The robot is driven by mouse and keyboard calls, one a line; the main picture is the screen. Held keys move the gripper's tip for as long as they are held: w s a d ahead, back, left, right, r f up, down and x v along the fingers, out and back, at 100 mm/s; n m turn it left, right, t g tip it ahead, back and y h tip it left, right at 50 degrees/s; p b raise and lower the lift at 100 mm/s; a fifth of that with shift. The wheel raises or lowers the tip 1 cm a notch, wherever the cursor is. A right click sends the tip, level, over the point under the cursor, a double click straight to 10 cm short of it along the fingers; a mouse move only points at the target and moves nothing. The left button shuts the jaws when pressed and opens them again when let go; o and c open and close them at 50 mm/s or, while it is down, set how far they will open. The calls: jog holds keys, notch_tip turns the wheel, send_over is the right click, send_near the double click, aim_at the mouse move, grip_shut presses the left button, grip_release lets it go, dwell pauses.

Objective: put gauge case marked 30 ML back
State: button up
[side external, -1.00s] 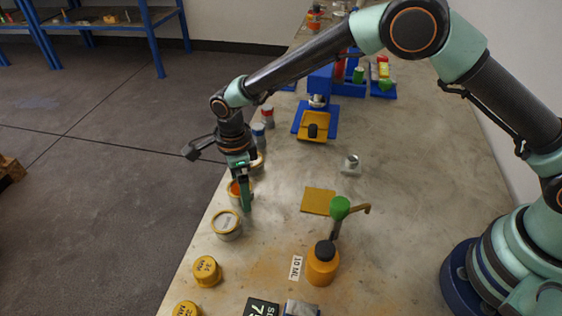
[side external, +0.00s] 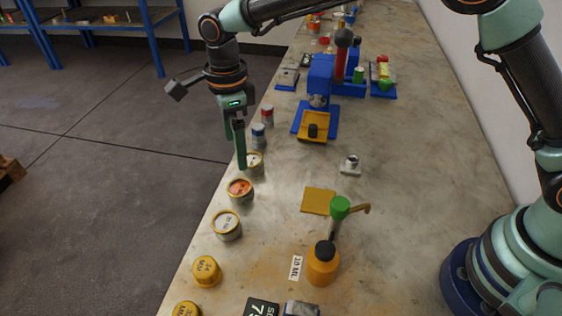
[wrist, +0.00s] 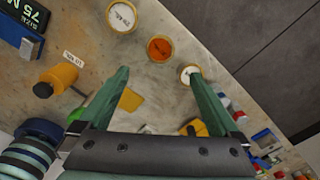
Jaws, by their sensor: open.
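A round case with a gold rim and pale lettered top (side external: 226,225) stands near the table's left edge. It also shows in the wrist view (wrist: 122,15); its marking looks like an ML figure but is too small to read surely. Behind it stands a like round case with an orange inside (side external: 240,190), also in the wrist view (wrist: 160,48). A third round case with a pale top (side external: 256,163) is behind that, partly hidden by a finger in the side view. My gripper (side external: 241,166) is open and empty above this row; its fingers spread wide in the wrist view (wrist: 156,72).
Two yellow capped cases (side external: 207,271) stand at the front left. An orange bottle with a black cap (side external: 322,266) stands beside a 10 ML label (side external: 296,267). A gold square plate (side external: 318,201) lies mid-table. A blue press (side external: 319,85) stands behind. The right side has bare table.

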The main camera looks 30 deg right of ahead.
jog(key=s+d+r+n+t, duration=0.2)
jog(key=s+d+r+n, duration=0.2)
jog(key=d+r+n, duration=0.65)
jog(key=s+d+n+t, duration=0.1)
jog(key=s+d+n, duration=0.3)
jog(key=s+d, duration=0.2)
jog(key=s+d+r+n+t, duration=0.1)
jog(key=s+d+n, duration=0.4)
jog(key=d, duration=0.5)
jog(key=shift+s+d+r+t, duration=0.15)
jog(key=shift+s+d+t, duration=0.15)
jog(key=shift+t, duration=0.5)
jog(key=shift+n, duration=0.25)
